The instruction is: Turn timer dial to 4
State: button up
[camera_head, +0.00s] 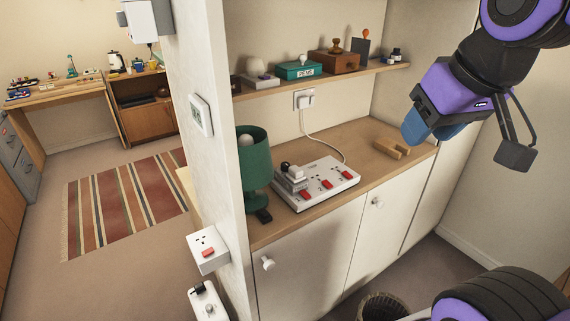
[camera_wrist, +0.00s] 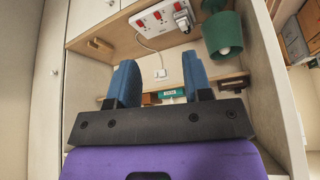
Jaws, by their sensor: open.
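No dial with readable numbers shows, so I cannot tell for sure which thing is the timer. A grey plugged-in unit with a dark knob-like top (camera_head: 291,178) sits at the left end of a white power strip (camera_head: 335,183) with red switches on the desk. In the wrist view, the unit (camera_wrist: 182,17) and the strip (camera_wrist: 148,19) are at the top. My gripper (camera_head: 416,128) is raised at the right, well apart from the strip. In the wrist view, its blue fingers (camera_wrist: 162,82) are spread with nothing between them.
A green lamp (camera_head: 253,160) stands left of the strip, close to the partition wall. A wooden block (camera_head: 391,147) lies on the desk's right part. A shelf (camera_head: 330,76) with boxes hangs above, and a white cord runs up to a wall socket (camera_head: 304,99).

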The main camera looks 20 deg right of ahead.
jog(key=w+r+n+g+y, duration=0.1)
jog(key=w+n, duration=0.1)
jog(key=w, duration=0.9)
jog(key=n+g+h, duration=0.1)
jog(key=n+g, duration=0.3)
jog(key=n, duration=0.2)
send_over(285, 163)
notch_tip(285, 163, down, 22)
notch_tip(285, 163, down, 11)
jog(key=shift+s+r, duration=0.1)
jog(key=shift+r, duration=0.05)
jog(key=shift+c, duration=0.4)
jog(key=c, duration=0.6)
